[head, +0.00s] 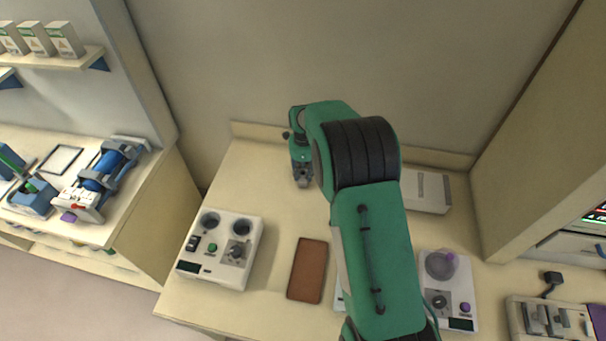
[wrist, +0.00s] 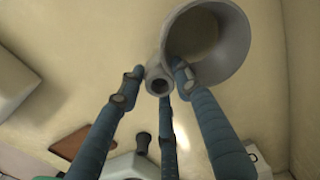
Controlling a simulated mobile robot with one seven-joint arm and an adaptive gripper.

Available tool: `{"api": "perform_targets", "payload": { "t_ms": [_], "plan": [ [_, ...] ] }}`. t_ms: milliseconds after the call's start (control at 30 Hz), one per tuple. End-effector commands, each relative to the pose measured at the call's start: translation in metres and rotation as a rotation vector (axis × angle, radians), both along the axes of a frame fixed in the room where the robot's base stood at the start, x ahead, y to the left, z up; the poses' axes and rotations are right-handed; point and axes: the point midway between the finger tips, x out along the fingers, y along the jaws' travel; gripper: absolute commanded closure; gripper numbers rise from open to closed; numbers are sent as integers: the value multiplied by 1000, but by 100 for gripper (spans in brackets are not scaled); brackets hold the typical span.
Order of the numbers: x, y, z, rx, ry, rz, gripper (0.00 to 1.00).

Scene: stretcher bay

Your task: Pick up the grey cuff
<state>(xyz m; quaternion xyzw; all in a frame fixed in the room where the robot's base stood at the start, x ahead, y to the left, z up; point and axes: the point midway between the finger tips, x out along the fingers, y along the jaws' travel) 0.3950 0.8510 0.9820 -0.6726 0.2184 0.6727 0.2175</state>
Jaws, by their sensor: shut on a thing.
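The grey cuff (wrist: 240,45) shows large in the wrist view as a wide, open-ended round piece with a small tubular part at its side. My gripper (wrist: 157,74) has its blue-grey fingers closed around the small tubular part, and the wide ring sits to the right of the fingertips. In the head view my gripper (head: 302,180) points down over the back left part of the counter, left of my green arm. There the cuff cannot be clearly told apart from the fingers.
A white device with two round wells (head: 213,272) stands at the counter's front left. A brown flat tray (head: 307,270) lies right of it. A white box (head: 427,192) is at the back right, and another white device (head: 455,308) is at the front right. My arm hides the middle.

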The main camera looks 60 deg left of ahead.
Motion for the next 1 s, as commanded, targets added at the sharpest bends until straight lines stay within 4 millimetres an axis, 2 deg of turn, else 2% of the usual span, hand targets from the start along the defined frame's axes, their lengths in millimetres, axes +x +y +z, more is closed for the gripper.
{"api": "perform_targets", "payload": {
  "t_ms": [300, 567, 1000],
  "plan": [
    [0, 1, 31, 3, -1, 0, 100],
    [-13, -28, 33, 2, -1, 0, 100],
    [-40, -86, 39, 2, -1, 0, 100]
  ]
}}
